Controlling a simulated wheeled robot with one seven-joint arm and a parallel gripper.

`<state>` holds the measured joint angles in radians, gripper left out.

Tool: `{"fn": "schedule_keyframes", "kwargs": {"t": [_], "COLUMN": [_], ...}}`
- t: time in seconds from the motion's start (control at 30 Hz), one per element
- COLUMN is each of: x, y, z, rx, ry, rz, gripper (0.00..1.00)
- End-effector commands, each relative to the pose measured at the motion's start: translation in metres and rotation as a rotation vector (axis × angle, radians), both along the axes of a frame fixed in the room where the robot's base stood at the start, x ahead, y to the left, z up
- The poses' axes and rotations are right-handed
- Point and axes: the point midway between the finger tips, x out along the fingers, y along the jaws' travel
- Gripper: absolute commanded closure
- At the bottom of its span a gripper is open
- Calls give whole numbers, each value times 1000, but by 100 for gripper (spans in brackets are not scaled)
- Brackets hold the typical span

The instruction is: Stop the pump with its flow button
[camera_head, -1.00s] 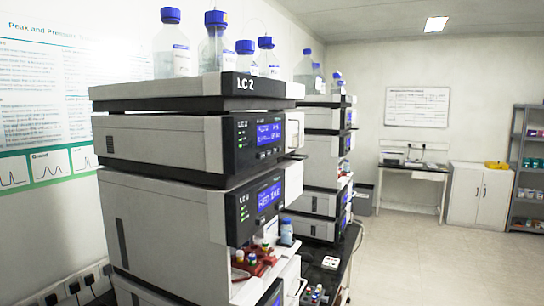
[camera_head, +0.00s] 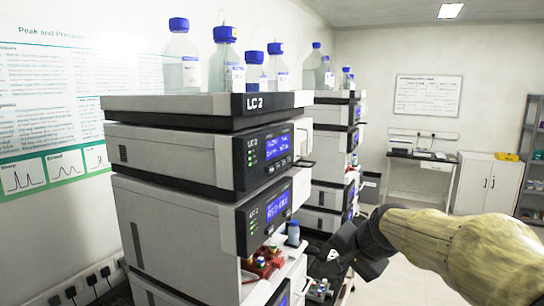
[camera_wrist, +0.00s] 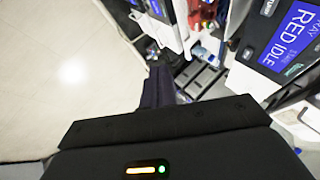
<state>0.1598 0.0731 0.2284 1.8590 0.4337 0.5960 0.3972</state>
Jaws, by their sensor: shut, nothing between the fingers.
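The nearest stack is labelled LC 2. Its upper module (camera_head: 175,150), which looks like the pump, has a lit blue display (camera_head: 278,145) with unreadable small text. Small light buttons (camera_head: 275,167) sit under that display; I cannot tell which is the flow button. My gripper (camera_head: 330,258) is shut and empty, right of the stack's lower front and apart from it, lower than the pump panel. In the wrist view my gripper (camera_wrist: 158,88) points past the stack's front. The pump panel is not clearly visible there.
Below the pump, a module with another blue display (camera_head: 268,206) shows in the wrist view as RED IDLE (camera_wrist: 290,35). Bottles (camera_head: 181,58) stand on top. A second stack (camera_head: 330,140) stands behind; open floor lies right.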

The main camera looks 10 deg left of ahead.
Motion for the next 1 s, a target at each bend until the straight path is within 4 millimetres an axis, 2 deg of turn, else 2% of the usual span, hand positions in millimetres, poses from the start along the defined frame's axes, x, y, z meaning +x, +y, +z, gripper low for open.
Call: {"fn": "schedule_keyframes", "kwargs": {"t": [0.03, 0.2, 0.3, 0.4, 0.5, 0.83, 1.0], "x": [10, 33, 40, 42, 43, 43, 46], "y": [6, 29, 38, 44, 46, 47, 56], "z": [34, 120, 159, 181, 187, 186, 187], "rx": [52, 239, 325, 376, 395, 394, 393], "ry": [-24, -78, -100, -110, -112, -111, -110], "rz": [-20, -69, -82, -84, -86, -86, -85], "gripper": [100, 100, 100, 100, 100, 100, 100]}}
